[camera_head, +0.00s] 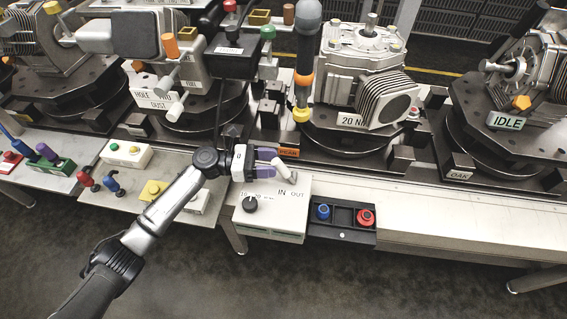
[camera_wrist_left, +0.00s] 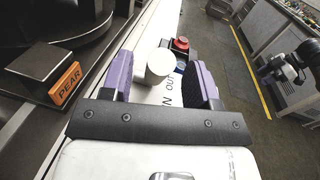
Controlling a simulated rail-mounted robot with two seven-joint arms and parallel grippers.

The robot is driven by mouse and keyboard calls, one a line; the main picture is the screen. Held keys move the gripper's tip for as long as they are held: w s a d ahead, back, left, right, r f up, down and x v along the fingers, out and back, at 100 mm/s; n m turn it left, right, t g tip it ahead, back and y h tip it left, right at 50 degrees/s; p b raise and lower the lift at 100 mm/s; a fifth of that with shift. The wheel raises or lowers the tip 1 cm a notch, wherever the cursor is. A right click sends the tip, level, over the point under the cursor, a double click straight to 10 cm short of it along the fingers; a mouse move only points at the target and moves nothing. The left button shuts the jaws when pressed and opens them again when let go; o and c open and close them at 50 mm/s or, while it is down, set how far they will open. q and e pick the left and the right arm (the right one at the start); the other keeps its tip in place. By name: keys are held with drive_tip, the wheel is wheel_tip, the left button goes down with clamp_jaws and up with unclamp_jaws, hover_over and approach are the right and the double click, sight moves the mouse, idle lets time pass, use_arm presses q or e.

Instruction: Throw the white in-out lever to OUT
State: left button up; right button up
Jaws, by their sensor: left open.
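The white in-out lever (camera_head: 283,170) stands on a light control box (camera_head: 265,222) in the head view, behind the printed words IN and OUT. Its rounded white end tilts up toward my left gripper (camera_head: 276,163). The gripper's purple-padded fingers are open on either side of the lever's end. In the left wrist view the white lever end (camera_wrist_left: 158,63) sits between the open fingers (camera_wrist_left: 161,78), with visible gaps on both sides. I cannot tell exactly which setting the lever is at.
An orange PEAR sign (camera_head: 288,153) and fixtures stand just behind. A driver-like tool (camera_head: 304,75) hangs above. The floor in front is clear.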

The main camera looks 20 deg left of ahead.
sight(286, 170)
use_arm(q)
drive_tip(key=shift+x, duration=2.05)
clamp_jaws()
